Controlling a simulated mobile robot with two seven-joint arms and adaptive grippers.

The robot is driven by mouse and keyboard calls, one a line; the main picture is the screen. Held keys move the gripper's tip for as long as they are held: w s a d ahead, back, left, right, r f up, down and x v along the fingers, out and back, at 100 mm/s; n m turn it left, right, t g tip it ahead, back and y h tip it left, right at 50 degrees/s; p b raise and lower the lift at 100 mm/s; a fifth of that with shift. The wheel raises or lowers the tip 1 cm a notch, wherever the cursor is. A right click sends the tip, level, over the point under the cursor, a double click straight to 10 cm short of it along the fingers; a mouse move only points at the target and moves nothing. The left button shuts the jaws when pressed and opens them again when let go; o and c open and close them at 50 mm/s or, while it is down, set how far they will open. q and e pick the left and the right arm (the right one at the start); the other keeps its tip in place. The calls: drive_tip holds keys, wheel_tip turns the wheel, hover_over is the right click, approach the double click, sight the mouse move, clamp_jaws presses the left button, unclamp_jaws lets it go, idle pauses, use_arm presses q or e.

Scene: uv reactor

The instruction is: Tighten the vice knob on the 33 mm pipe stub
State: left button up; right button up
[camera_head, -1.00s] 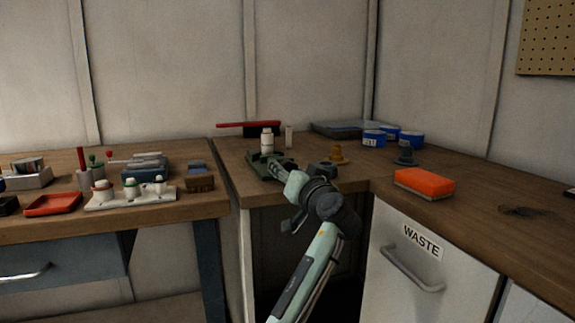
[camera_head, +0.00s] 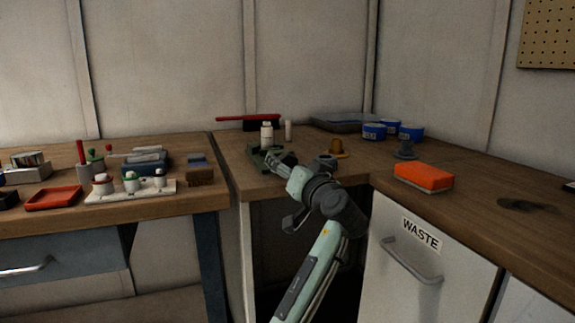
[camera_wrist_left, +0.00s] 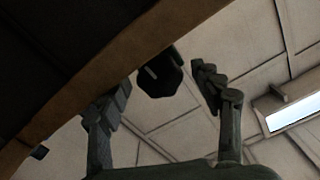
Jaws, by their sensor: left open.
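The green vice (camera_head: 256,160) stands near the front edge of the middle bench. A white upright cylinder (camera_head: 267,133) shows at it, apparently the pipe stub; its grip in the jaws is too small to judge. My left gripper (camera_head: 277,160) reaches the vice from the front right and hides part of it. In the left wrist view, my left gripper (camera_wrist_left: 160,98) is open, its two fingers apart. A dark faceted knob (camera_wrist_left: 160,78) shows in the gap between them, and contact cannot be told. My right gripper is not in view.
The wooden bench edge (camera_wrist_left: 105,65) crosses the left wrist view close to the fingers. A red-handled tool (camera_head: 248,118) lies behind the vice.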

use_arm(q)
drive_tip(key=v, duration=1)
drive_tip(key=shift+s, duration=0.25)
